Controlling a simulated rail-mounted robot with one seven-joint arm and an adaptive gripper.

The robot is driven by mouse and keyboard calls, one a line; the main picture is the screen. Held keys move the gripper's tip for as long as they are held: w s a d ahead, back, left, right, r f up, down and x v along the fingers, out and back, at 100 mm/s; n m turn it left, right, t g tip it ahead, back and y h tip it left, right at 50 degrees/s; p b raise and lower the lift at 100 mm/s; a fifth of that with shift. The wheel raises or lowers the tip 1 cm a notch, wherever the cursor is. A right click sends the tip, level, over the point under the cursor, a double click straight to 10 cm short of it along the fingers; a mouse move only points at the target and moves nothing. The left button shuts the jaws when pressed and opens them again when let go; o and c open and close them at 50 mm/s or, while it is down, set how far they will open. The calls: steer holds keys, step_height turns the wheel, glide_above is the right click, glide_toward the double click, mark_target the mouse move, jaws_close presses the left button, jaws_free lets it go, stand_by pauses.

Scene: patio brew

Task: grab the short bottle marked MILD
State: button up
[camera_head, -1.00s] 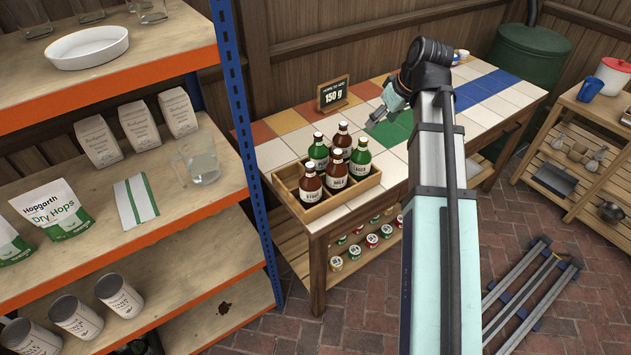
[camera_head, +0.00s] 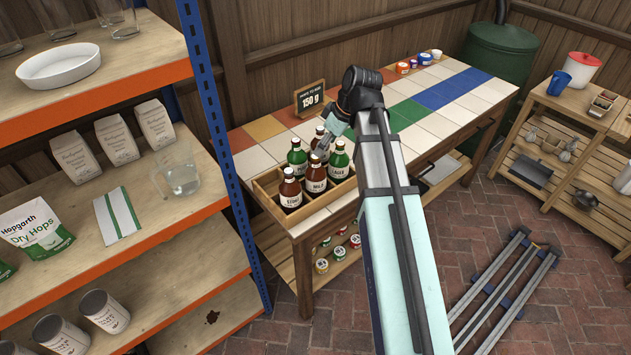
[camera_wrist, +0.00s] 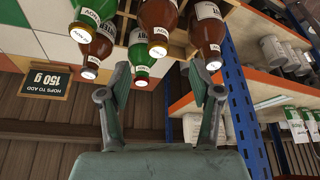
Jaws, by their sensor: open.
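The bottle whose label reads MILD (camera_head: 315,181) is brown and stands upright in the middle of the front row of a wooden crate (camera_head: 269,206). In the wrist view, upside down, the brown bottle at top centre (camera_wrist: 158,16) appears to be the same one. My gripper (camera_wrist: 157,78) is open and empty there, its two fingers spread below that bottle's cap. In the head view my gripper (camera_head: 323,142) is at the crate's back side, near the back bottles. Whether it touches any bottle is hard to tell.
A brown bottle (camera_head: 290,191) stands left of MILD and a green LAGER bottle (camera_head: 338,162) right. A green bottle (camera_head: 297,156) and another brown one stand behind. A sign (camera_head: 310,98) stands at the back.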

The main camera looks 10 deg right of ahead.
mark_target(316, 159)
steer(key=shift+w+p+x, duration=0.15)
steer(key=shift+p+x, duration=0.35)
steer(key=shift+x, duration=1.6)
steer(key=shift+w+p+x, duration=0.1)
steer(key=shift+p+x, duration=0.4)
steer(key=shift+x, duration=1.55)
steer(key=shift+r, duration=0.1)
jaws_close()
